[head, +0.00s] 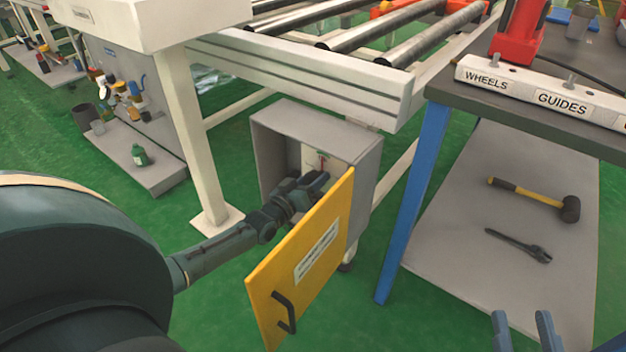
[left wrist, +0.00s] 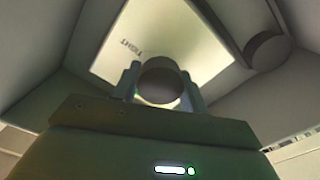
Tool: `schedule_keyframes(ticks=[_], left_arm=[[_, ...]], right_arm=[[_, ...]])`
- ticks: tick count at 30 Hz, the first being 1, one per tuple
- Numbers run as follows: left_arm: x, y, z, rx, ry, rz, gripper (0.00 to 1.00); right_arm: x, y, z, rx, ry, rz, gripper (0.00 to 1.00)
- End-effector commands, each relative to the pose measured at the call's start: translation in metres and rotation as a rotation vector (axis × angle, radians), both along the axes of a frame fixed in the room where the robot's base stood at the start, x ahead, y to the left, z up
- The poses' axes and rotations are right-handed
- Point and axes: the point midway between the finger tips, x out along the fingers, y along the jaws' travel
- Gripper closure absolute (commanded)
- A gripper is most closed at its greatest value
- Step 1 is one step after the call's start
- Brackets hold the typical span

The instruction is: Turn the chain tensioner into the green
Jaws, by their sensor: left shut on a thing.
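The chain tensioner knob (left wrist: 163,80) is a round dark knob inside the grey box (head: 318,130) below the roller conveyor. My left gripper (head: 312,183) reaches into the open box and is shut on the knob; its two fingers (left wrist: 162,88) stand on either side of it in the left wrist view. Behind the knob is a pale plate (left wrist: 110,55) marked "TIGHT". In the head view a thin red pointer (head: 322,163) shows on the plate with a small green patch near it; its exact reading is too small to tell. My right gripper (head: 523,328) is open and empty at bottom right.
The box's yellow door (head: 310,255) stands open beside my left forearm. A workbench with a blue leg (head: 415,200) stands at right, with a mallet (head: 570,208) and wrench (head: 530,248) on its lower shelf. The conveyor frame (head: 300,70) is above the box.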

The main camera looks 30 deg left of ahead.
Motion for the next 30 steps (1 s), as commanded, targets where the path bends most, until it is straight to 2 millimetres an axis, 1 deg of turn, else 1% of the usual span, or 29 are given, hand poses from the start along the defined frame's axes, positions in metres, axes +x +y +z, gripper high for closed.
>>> schedule_keyframes(ticks=[8,9,16,25,28,30], left_arm=[[0.0,-0.001,-0.001,0.0,0.0,-0.001,0.8],[0.0,-0.001,-0.001,0.001,0.001,0.0,0.54],[0.0,0.0,0.0,0.001,0.001,0.0,0.36],[-0.003,0.0,0.0,0.001,0.001,0.0,0.35],[-0.013,0.001,0.001,0.001,0.003,0.0,0.35],[-0.025,0.002,0.002,0.002,0.004,0.0,0.35]], right_arm=[[0.0,0.0,0.0,0.0,0.0,0.0,0.64],[0.0,0.0,0.0,0.0,0.0,0.0,0.64],[0.0,0.0,0.0,0.0,0.0,0.001,0.64],[0.0,0.0,0.002,-0.001,0.0,0.001,0.64],[0.0,0.0,0.007,-0.011,-0.005,-0.001,0.64],[0.0,0.0,0.012,-0.023,-0.013,-0.004,0.64]])
